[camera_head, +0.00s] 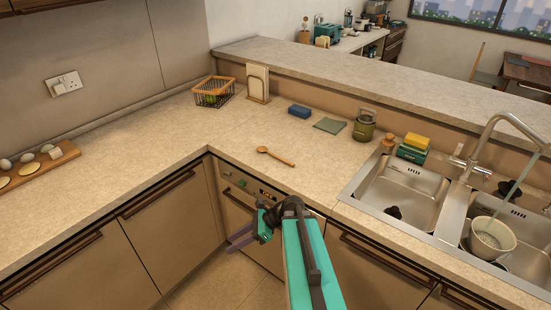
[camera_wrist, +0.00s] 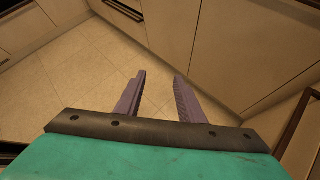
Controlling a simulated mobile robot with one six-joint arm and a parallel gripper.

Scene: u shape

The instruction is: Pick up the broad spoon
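A wooden broad spoon (camera_head: 275,156) lies flat on the beige countertop in the head view. Its round bowl is at the left, and its handle points right and a little toward the front edge. My gripper (camera_head: 240,240) is in front of the counter and below its top, apart from the spoon. In the wrist view my gripper (camera_wrist: 160,98) has its two purple fingers spread, with nothing between them and the tiled floor beyond. The spoon is not visible in the wrist view.
A sink (camera_head: 400,195) with a faucet is at the right. Behind the spoon are a wire basket (camera_head: 213,92), a blue sponge (camera_head: 299,111), a green cloth (camera_head: 329,125) and a jar (camera_head: 364,126). A wooden board (camera_head: 38,165) with food lies far left. The counter around the spoon is clear.

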